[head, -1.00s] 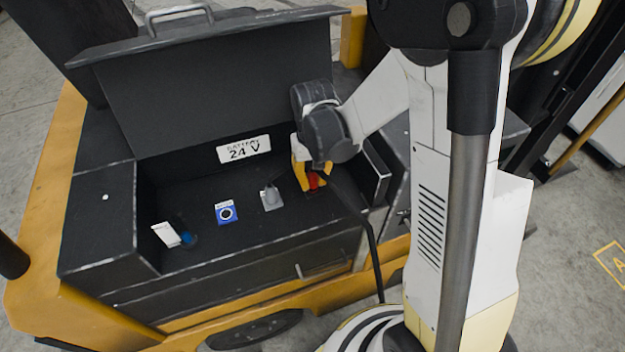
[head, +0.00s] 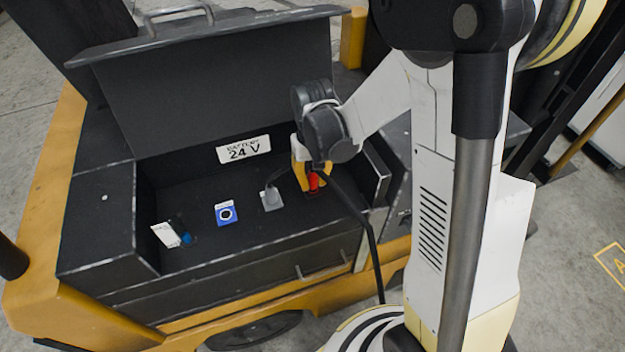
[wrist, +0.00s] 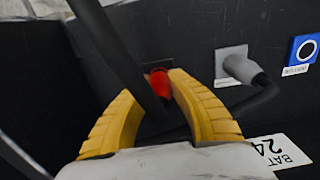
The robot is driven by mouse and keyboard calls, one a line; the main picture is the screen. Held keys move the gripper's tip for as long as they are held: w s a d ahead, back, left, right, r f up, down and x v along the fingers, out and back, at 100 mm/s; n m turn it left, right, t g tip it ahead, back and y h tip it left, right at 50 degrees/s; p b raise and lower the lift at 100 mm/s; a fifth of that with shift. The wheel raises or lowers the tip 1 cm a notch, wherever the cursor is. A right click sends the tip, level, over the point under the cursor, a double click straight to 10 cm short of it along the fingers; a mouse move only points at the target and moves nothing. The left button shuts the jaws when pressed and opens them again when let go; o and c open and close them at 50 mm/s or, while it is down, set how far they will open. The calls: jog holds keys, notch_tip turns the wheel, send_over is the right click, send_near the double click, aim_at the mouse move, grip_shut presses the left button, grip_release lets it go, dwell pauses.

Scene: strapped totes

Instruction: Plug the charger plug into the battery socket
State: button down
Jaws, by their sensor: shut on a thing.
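My gripper (head: 312,180) with yellow fingers is over the right part of the black battery compartment. It is shut on the charger plug, whose red body (wrist: 160,84) shows between the fingertips in the wrist view (wrist: 153,86). The red body also shows under the fingers in the head view (head: 314,181). It stands at a dark square on the black surface, taken as the battery socket (wrist: 155,66). The plug covers most of this socket, so I cannot tell how far it is in. A black cable (head: 366,235) runs from the gripper down to the lower right.
A grey connector (head: 271,200) with a dark cable stands just left of the gripper. Further left are a blue label (head: 227,213) and a white tag (head: 165,235). The raised lid (head: 215,95) and a "BATTERY 24 V" sign (head: 244,149) are behind; the compartment's right wall is close.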

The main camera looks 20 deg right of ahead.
jog(key=shift+f+b, duration=0.6)
jog(key=shift+b, duration=0.15)
dwell(0.6)
jog(key=c, duration=1.3)
grip_release()
jog(key=shift+o, duration=0.2)
notch_tip(320, 180, up, 12)
jog(key=shift+r, duration=0.1)
